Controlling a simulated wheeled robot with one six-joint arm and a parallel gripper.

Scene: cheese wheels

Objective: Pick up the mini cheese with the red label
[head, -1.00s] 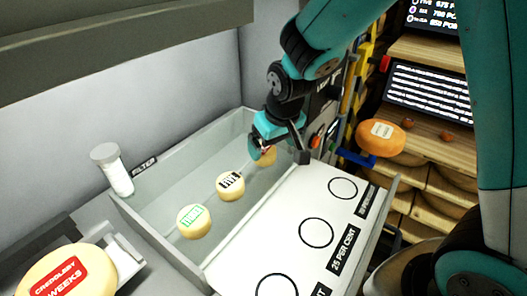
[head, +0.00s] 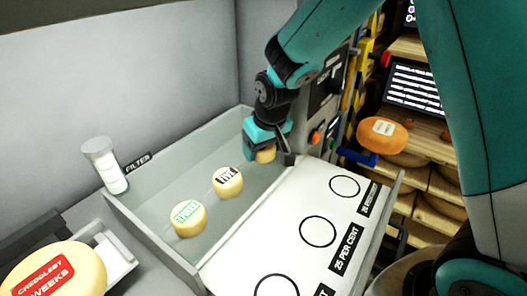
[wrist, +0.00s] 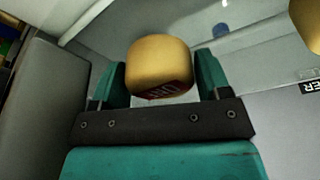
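The mini cheese with the red label (wrist: 158,62) is a small yellow round between my two fingers in the wrist view. Part of its red label shows on the side facing my palm. In the head view this cheese (head: 265,155) shows under my gripper (head: 268,150), at the far end of the grey tray (head: 158,212).
Mini cheeses with a black label (head: 227,182) and a green label (head: 188,218) sit in the tray. A white board with circles (head: 290,232) adjoins it on the right. A large red-labelled cheese (head: 60,275) is front left.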

